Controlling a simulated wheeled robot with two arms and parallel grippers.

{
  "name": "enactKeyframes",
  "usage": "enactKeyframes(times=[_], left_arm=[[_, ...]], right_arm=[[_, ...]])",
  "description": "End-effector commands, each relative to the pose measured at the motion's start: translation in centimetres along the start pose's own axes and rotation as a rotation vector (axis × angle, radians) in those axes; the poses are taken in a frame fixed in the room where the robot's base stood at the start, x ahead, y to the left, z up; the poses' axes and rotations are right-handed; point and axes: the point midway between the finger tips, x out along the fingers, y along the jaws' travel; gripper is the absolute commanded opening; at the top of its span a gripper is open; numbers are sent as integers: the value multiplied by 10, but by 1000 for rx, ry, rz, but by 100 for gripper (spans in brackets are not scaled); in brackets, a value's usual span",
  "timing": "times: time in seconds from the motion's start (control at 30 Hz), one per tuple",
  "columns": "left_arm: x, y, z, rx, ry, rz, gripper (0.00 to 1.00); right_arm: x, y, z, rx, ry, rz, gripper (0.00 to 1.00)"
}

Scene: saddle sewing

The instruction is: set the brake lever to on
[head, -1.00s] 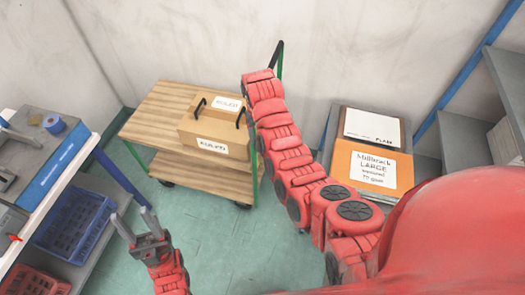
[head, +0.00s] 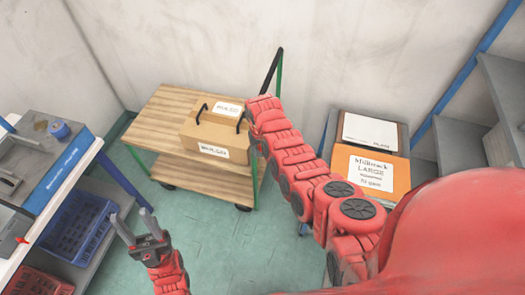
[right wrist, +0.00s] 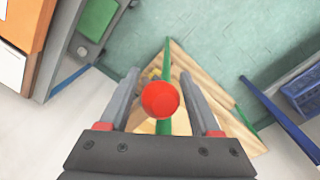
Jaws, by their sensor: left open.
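In the right wrist view a round red knob (right wrist: 160,99) stands in front of a green post; it looks like the brake lever's end, but I cannot tell its setting. My right gripper (right wrist: 160,72) has its fingers apart, one on each side of the knob, with gaps showing. In the head view my right arm hides this gripper and the knob. The wooden trolley (head: 165,110) has green posts and a dark bar at its back right corner, by my right arm's end. My left gripper (head: 131,213) is open and empty, low at the left.
A cardboard box (head: 213,132) with black handles sits on the trolley. A workbench (head: 75,160) with blue and red crates below stands at left. An orange-topped stack (head: 370,170) and grey shelves (head: 465,135) are at right. Green floor (head: 215,245) is clear in front.

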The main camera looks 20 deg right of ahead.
Motion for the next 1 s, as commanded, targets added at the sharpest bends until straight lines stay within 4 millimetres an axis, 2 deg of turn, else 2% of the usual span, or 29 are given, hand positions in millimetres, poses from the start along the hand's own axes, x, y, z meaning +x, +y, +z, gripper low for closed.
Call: enactKeyframes(times=[0.03, 0.33, 1.0], left_arm=[[0, 0, 0, 0, 0, 0, 50], [0, 0, 0, 0, 0, 0, 50], [0, 0, 0, 0, 0, 0, 50]], right_arm=[[0, 0, 0, 0, 0, 0, 53], [0, 0, 0, 0, 0, 0, 0], [0, 0, 0, 0, 0, 0, 0]])
